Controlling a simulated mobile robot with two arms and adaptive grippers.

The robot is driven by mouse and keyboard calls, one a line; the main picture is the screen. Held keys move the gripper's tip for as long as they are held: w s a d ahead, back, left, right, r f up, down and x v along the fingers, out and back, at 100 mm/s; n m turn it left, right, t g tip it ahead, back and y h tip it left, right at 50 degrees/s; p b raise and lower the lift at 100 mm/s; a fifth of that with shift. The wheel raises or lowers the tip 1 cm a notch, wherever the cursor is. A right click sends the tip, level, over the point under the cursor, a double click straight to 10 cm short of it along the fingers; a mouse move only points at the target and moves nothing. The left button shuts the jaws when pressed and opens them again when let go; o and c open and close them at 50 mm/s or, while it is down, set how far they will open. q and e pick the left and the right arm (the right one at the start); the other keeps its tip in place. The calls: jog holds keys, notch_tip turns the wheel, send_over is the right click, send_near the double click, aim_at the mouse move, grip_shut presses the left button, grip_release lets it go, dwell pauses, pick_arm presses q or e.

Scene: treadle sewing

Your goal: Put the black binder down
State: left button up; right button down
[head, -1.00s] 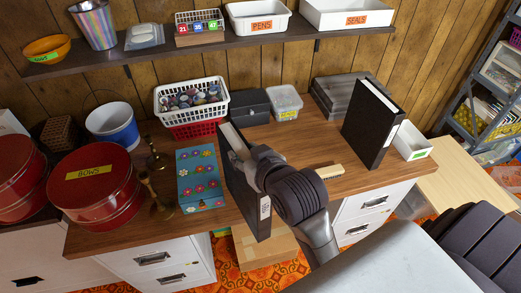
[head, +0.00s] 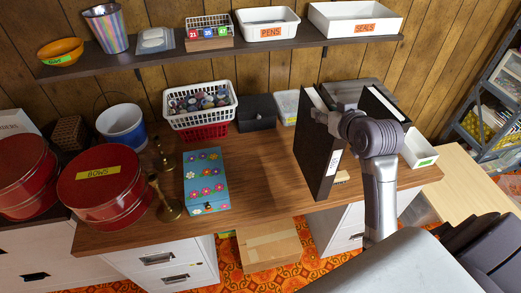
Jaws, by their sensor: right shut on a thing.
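A black binder (head: 312,150) with a white spine label stands upright in my right gripper (head: 322,116), which is shut on its upper part. The binder is over the front right part of the wooden desk (head: 258,180). I cannot tell whether its bottom edge touches the desk top. A second black binder (head: 384,101) stands upright farther right, partly hidden behind my right arm. My left gripper is not in view.
A flowered blue box (head: 206,181) and brass candlesticks (head: 167,200) stand left of the held binder. A small wooden block (head: 342,177) lies just right of it. A white basket (head: 199,105) and dark box (head: 256,112) stand behind. The desk middle is clear.

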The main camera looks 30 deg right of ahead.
jog(key=shift+w+d+r, duration=0.1)
jog(key=shift+d+r, duration=0.3)
jog(key=shift+d, duration=0.1)
jog(key=w+a+f+p, duration=0.4)
jog(key=w+f, duration=0.6)
jog(key=shift+w+f, duration=0.35)
jog(key=shift+f, duration=0.15)
jog(key=c, duration=0.6)
grip_release()
jog(key=shift+s+a+f, duration=0.1)
jog(key=shift+s, duration=0.05)
notch_tip(320, 180, up, 5)
jog(key=b, duration=0.2)
send_over(315, 145)
jog(key=a, duration=0.3)
jog(key=shift+w+a+r, duration=0.15)
jog(key=shift+w+r, duration=0.05)
jog(key=shift+w, duration=0.25)
